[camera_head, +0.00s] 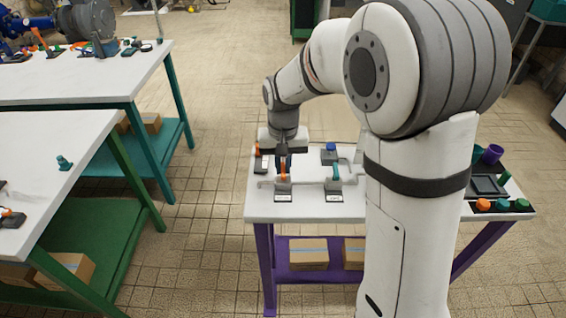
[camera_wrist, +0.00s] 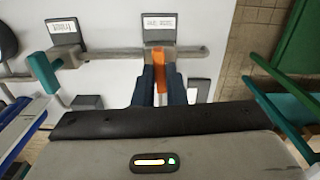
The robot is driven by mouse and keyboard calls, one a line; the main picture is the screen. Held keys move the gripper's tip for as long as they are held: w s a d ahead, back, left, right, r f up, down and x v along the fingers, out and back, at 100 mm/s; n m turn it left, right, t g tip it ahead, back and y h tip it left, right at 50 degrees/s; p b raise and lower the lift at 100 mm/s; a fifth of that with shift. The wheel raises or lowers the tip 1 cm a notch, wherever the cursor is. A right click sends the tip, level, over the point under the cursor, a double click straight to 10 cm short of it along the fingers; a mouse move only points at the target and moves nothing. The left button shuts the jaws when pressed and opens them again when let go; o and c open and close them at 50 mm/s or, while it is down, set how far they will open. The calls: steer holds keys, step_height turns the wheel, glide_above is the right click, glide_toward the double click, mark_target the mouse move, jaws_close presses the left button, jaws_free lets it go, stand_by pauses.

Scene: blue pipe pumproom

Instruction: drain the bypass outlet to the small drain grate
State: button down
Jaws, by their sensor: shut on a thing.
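My gripper (camera_head: 283,160) is over the left part of the white, purple-legged table (camera_head: 256,212). Its two dark blue fingers (camera_wrist: 161,76) are shut around an orange valve lever (camera_wrist: 160,66). The lever also shows in the head view (camera_head: 283,172). It lies across a grey horizontal pipe (camera_wrist: 110,53) in the wrist view. A teal lever (camera_wrist: 44,72) stands on the same pipe line to the left, outside the jaws. Each valve has a small label plate, upside down and too small to read surely. I cannot tell which thing is the drain grate.
A dark square tray (camera_head: 488,185) lies at the table's right, by a purple cup (camera_head: 493,153) and orange and green knobs. A blue-topped block (camera_head: 329,153) stands behind the pipes.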

mark_target(283, 169)
steer(key=shift+m, duration=0.6)
steer(key=c, duration=1.5)
jaws_free()
step_height(283, 169, up, 7)
steer(key=shift+r+p, duration=0.15)
steer(key=shift+p, duration=0.25)
steer(key=shift+r, duration=0.25)
steer(key=shift+d, duration=0.1)
